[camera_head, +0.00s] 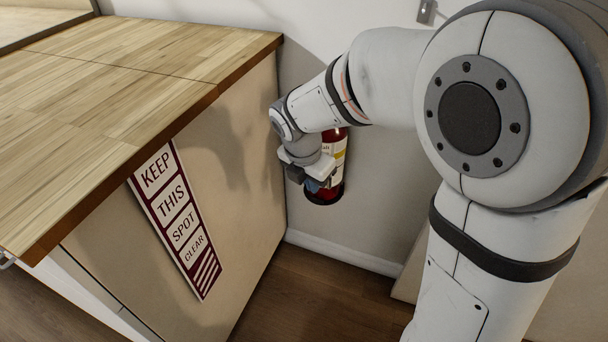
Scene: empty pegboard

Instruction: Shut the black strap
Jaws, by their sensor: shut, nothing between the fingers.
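A red fire extinguisher (338,172) with a pale label stands upright against the wall, in the corner past the counter's end. A black part (326,199) shows around its bottom. I cannot make out a black strap for certain; my gripper and wrist cover the extinguisher's upper and left parts. My gripper (316,184) points down in front of the extinguisher's left side. It is shut and empty. I cannot tell whether it touches the extinguisher.
A wooden counter (120,95) fills the left, with its edge near my wrist. A sign (178,218) reading "KEEP THIS SPOT CLEAR" is on the counter's side panel. The wooden floor (315,298) below is clear. A small fixture (426,12) is on the wall.

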